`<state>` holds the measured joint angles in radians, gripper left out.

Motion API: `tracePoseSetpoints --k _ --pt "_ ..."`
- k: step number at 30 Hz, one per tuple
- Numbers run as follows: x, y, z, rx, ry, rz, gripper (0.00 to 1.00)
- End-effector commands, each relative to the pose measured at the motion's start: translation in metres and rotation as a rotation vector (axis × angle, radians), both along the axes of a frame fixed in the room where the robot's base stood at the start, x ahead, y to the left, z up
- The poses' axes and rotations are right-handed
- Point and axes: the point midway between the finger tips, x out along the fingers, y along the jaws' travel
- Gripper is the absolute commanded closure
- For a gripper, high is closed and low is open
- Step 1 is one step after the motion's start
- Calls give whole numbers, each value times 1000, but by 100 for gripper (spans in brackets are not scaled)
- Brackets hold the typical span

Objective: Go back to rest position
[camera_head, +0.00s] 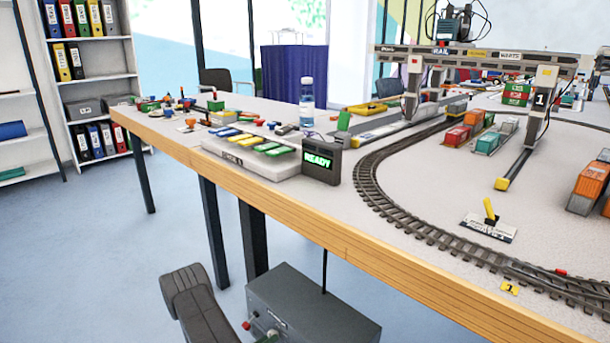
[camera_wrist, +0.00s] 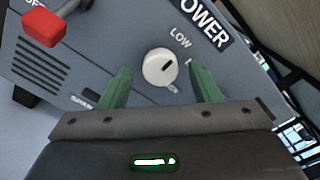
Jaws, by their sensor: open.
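My gripper (camera_wrist: 157,70) shows in the wrist view with its two green fingers apart, one on each side of a round white knob (camera_wrist: 160,67). The knob has a dark slot mark and sits on a grey power box (camera_wrist: 110,45) with "POWER" and "LOW" lettering. I cannot tell whether the fingers touch the knob; nothing is visibly gripped. In the head view the same kind of grey box (camera_head: 320,305) stands low in front of the table. A dark arm link of mine shows left of it, and my fingers cannot be made out there.
A red-capped lever (camera_wrist: 45,25) is at the box's upper left in the wrist view. The wooden table edge (camera_head: 330,240) runs above the box in the head view. The table carries rails (camera_head: 385,205), a gantry crane (camera_head: 540,105) and a "READY" display (camera_head: 320,160). Open floor (camera_head: 90,250) lies left.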

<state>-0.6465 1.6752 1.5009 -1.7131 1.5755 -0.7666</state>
Motion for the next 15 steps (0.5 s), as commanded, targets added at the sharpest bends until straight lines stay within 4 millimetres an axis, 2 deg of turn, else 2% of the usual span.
tracePoseSetpoints --k 15 --pt "-56 57 2 -1 1 6 43"
